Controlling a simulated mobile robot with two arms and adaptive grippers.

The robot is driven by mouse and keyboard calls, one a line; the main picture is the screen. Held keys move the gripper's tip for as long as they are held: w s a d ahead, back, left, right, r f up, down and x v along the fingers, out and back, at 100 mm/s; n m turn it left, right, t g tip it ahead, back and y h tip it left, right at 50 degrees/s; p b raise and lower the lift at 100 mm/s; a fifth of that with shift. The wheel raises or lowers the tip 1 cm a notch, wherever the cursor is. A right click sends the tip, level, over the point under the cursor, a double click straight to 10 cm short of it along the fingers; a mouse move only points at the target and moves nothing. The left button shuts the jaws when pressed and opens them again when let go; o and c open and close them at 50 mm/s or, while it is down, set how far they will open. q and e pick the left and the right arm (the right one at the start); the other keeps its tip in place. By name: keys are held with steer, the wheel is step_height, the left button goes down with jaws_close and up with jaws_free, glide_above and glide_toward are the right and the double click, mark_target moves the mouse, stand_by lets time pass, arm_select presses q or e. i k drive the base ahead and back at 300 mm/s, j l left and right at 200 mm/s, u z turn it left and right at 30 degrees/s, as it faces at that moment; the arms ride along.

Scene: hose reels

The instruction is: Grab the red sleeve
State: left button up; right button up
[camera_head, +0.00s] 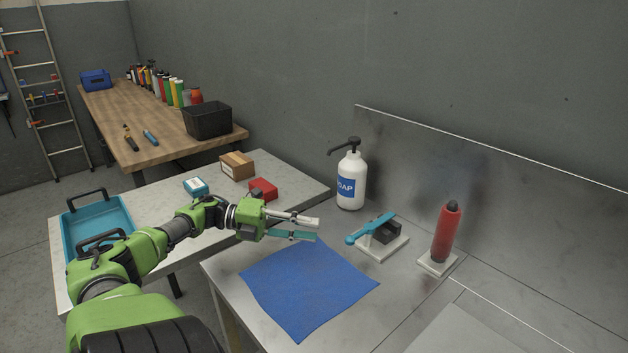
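The red sleeve (447,232) is a red cylinder standing upright around a dark-tipped post on a small pale base (438,263), at the right of the metal worktop. My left gripper (317,230) reaches in from the left, well to the left of the sleeve and apart from it. Its two fingers, one pale and one teal, are spread with a gap between them, and I see nothing held there. It is over the far edge of the blue cloth (310,285). My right gripper is not in view.
Between gripper and sleeve stand a white soap bottle (351,185) with a black pump and a blue-handled tool (371,229) on a pale base. A metal backsplash (520,210) rises behind. A side table (300,183) holds boxes and a teal tray (100,217).

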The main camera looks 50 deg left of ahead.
mark_target(449, 222)
steer(key=k, duration=1)
